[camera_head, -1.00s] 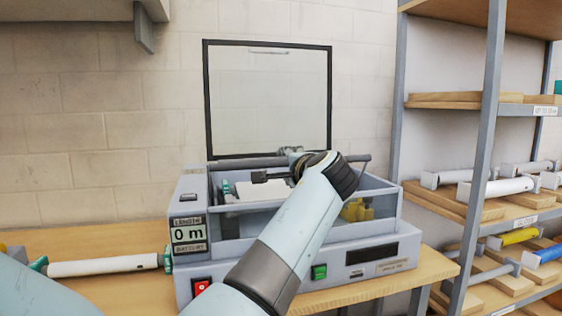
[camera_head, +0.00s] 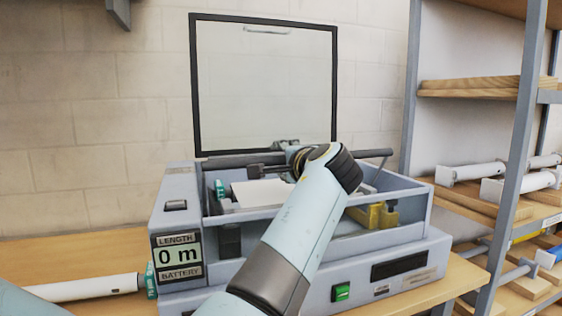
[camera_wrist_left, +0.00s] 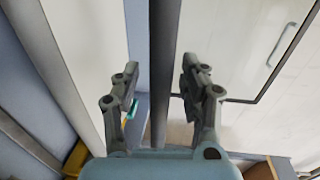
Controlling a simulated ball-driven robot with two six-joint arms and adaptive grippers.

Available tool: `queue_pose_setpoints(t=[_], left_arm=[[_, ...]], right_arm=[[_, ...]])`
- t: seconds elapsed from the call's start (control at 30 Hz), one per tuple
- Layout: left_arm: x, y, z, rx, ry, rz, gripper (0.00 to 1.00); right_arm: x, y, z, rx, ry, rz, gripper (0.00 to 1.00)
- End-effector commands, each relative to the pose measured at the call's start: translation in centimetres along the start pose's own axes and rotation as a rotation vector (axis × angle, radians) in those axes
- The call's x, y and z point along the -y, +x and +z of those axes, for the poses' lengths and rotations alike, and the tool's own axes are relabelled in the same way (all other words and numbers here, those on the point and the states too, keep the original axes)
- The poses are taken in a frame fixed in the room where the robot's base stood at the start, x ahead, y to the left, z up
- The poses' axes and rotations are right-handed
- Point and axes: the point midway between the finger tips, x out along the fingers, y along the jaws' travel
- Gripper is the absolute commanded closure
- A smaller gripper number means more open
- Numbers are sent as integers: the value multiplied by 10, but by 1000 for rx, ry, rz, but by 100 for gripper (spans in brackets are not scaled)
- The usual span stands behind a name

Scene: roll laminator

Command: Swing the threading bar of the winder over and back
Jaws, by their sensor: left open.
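The winder (camera_head: 400,262) is a blue-grey machine on the wooden bench, with its black-framed clear lid (camera_head: 265,85) standing up. The threading bar (camera_head: 372,154) is a dark rod across the back of the open housing. It also shows as a dark bar (camera_wrist_left: 161,105) in the left wrist view. My left gripper (camera_head: 265,171) is at the bar, partly hidden by my own arm. In the left wrist view the open fingers (camera_wrist_left: 160,80) stand on either side of the bar; contact is not clear. My right gripper is out of view.
A white roll (camera_head: 262,193) and a yellow part (camera_head: 375,216) sit inside the housing. Another white roll (camera_head: 80,288) lies left on the bench (camera_head: 60,255). A rack post (camera_head: 522,150) with shelved rolls stands to the right.

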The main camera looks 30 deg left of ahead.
Motion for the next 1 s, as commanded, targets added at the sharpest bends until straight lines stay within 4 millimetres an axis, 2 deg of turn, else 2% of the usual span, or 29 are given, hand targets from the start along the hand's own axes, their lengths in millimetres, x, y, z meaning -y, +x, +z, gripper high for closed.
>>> queue_pose_setpoints(t=[0.1, 0.4, 0.43, 0.8, 1.0], left_arm=[[0, 0, 0, 0, 0, 0, 59], [0, 0, 0, 0, 0, 0, 98], [0, 0, 0, 0, 0, 0, 100], [-1, 0, 0, 0, 0, 2, 100], [-2, 0, 0, 0, 1, 4, 100]], right_arm=[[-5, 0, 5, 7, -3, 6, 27], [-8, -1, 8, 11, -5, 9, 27], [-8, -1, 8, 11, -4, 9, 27], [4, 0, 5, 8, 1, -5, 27], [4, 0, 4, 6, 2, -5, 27]])
